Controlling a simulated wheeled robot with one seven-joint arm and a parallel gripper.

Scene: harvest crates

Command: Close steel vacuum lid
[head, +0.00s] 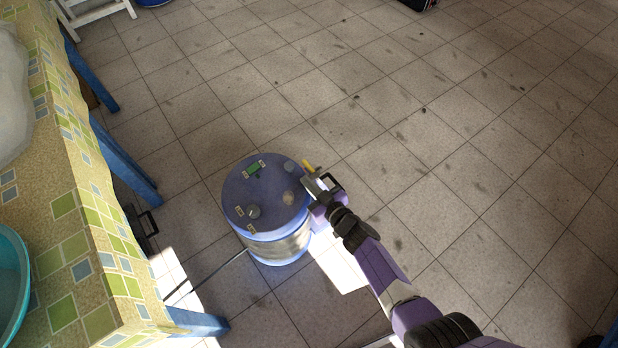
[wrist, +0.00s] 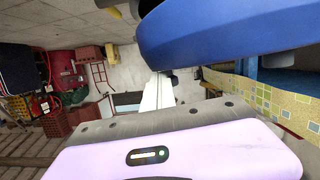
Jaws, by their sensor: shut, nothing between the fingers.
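The steel vacuum is a drum with a shiny steel band (head: 280,246) and blue edges, standing on the tiled floor in the middle of the head view. Its round dark blue lid (head: 268,190) is on top, with a green label, knobs and small tags. From this angle I cannot tell how far the lid is open. My gripper (head: 314,184) is at the lid's right edge, shut and empty. Whether it touches the lid is unclear. In the wrist view a large blue rim (wrist: 225,35) fills the upper right, close to my gripper's pale body.
A table with a green and yellow tiled cloth (head: 75,210) and blue legs (head: 127,165) stands on the left. A turquoise basin (head: 12,285) is on it. A dark cable (head: 215,272) runs from the drum's left. The floor to the right is free.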

